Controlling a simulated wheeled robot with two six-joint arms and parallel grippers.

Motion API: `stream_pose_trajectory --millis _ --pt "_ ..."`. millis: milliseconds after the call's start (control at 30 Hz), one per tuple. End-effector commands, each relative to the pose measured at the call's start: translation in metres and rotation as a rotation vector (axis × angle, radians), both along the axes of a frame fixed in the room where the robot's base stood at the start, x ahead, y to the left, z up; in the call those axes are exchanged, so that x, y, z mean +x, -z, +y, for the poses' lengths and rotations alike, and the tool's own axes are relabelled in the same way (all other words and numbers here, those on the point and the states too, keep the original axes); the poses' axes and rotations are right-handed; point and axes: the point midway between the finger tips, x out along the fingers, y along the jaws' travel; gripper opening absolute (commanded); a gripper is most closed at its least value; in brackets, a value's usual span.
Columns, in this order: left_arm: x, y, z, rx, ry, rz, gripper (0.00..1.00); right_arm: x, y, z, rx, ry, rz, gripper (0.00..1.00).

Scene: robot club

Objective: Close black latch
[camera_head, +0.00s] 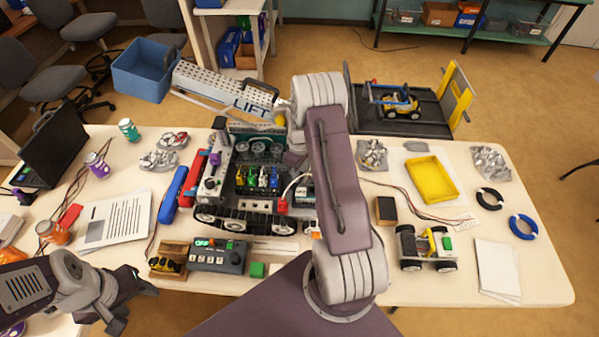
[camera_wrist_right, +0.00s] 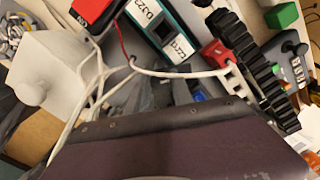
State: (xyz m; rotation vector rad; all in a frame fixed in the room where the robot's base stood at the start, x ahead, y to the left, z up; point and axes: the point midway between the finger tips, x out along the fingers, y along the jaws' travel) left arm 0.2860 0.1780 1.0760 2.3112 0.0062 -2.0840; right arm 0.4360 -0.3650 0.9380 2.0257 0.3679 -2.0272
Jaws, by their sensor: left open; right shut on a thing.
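A tracked robot (camera_head: 245,215) sits on the table's middle. A teal-and-white battery (camera_wrist_right: 163,28) lies in its side bay, with white cables looping past it; it also shows in the head view (camera_head: 305,196). I cannot make out the black latch; my right arm and gripper cover that area. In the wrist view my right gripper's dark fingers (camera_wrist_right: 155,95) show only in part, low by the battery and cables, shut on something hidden. My left gripper (camera_head: 125,312) is open and empty over the table's front left edge.
Left of the tracked robot stand red and blue cases (camera_head: 173,194). A control box (camera_head: 218,256) and green block (camera_head: 257,270) lie in front. A small wheeled robot (camera_head: 425,246) and yellow tray (camera_head: 431,180) are to the right. A perforated LIFT beam (camera_head: 223,88) stands behind.

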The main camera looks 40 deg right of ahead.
Motion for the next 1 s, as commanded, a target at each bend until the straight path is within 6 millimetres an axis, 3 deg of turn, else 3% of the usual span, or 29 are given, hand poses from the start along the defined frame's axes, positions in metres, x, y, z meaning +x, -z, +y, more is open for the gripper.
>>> stream_pose_trajectory --millis 67,100,167,533,800,1000 --pt "0.0 0.0 0.0 0.0 0.0 0.0 0.54 0.001 -0.001 -0.001 -0.003 0.0 -0.004 0.0" --pt "0.0 0.0 0.0 0.0 0.0 0.0 0.54 0.001 -0.001 -0.001 -0.003 0.001 -0.004 0.36" --pt "0.0 0.0 0.0 0.0 0.0 0.0 0.54 0.001 -0.001 -0.001 -0.002 0.001 -0.004 0.5" --pt "0.0 0.003 0.0 0.0 0.0 0.0 0.54 0.001 -0.007 -0.001 -0.002 0.001 -0.003 0.5" --pt "0.0 0.015 0.0 0.0 0.0 0.0 0.54 0.002 -0.065 -0.001 -0.004 0.001 -0.007 0.5" --pt "0.0 0.017 0.0 0.0 0.0 0.0 0.54 0.001 -0.089 0.0 -0.002 0.001 -0.004 0.5"
